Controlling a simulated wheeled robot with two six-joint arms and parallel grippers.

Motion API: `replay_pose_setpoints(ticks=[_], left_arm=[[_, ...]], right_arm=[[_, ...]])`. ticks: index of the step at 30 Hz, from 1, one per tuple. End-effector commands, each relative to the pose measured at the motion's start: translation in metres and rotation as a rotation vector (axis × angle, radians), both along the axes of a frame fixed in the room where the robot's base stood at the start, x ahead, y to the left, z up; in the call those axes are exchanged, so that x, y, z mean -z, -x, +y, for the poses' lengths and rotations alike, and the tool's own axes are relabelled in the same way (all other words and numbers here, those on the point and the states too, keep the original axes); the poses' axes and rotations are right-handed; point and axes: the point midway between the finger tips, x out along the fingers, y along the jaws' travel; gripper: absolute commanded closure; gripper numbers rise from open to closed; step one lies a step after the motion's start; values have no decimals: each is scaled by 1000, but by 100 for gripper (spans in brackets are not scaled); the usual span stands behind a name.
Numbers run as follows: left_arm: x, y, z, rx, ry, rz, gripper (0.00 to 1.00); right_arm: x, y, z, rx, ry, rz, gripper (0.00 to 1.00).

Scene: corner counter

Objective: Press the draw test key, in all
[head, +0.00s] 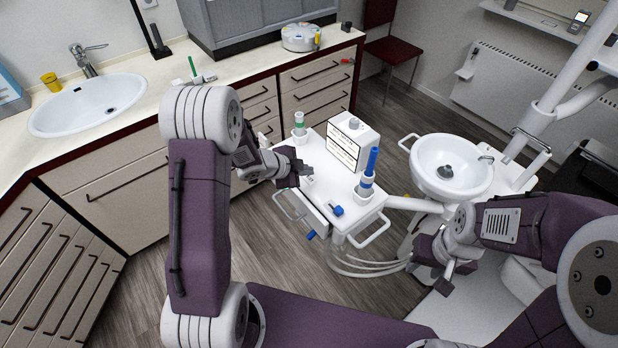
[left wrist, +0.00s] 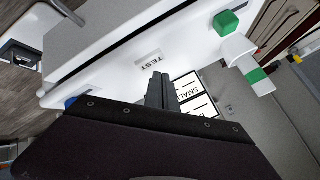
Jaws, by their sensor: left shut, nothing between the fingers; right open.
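A white unit with a black-lettered label panel (head: 344,151) stands on the white instrument tray (head: 372,212). A small plate marked TEST (left wrist: 149,59) shows on the white surface in the left wrist view. My left gripper (head: 304,172) is over the tray's left part, in front of the unit. In the left wrist view its shut, empty fingers (left wrist: 158,88) point at the TEST plate, just short of it in the picture; contact cannot be told. No separate key is clearly visible there. My right gripper (head: 450,277) is open, low at the right, away from the tray.
A green-banded white holder (head: 299,124) stands at the tray's back left, and a blue-topped holder (head: 368,170) at its right. A small blue item (head: 337,210) is near the front. A white basin (head: 450,165) is right of the tray; the counter (head: 190,88) runs behind.

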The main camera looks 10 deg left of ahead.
Motion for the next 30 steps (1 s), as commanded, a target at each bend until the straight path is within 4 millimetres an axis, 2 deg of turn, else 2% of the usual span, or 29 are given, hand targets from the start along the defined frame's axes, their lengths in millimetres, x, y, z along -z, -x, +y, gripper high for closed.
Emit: replay_pose_setpoints(ticks=[17, 30], left_arm=[[0, 0, 0, 0, 0, 0, 100], [8, 0, 0, 1, -1, 0, 100]], right_arm=[[0, 0, 0, 0, 0, 0, 58], [6, 0, 0, 0, 0, 0, 58]])
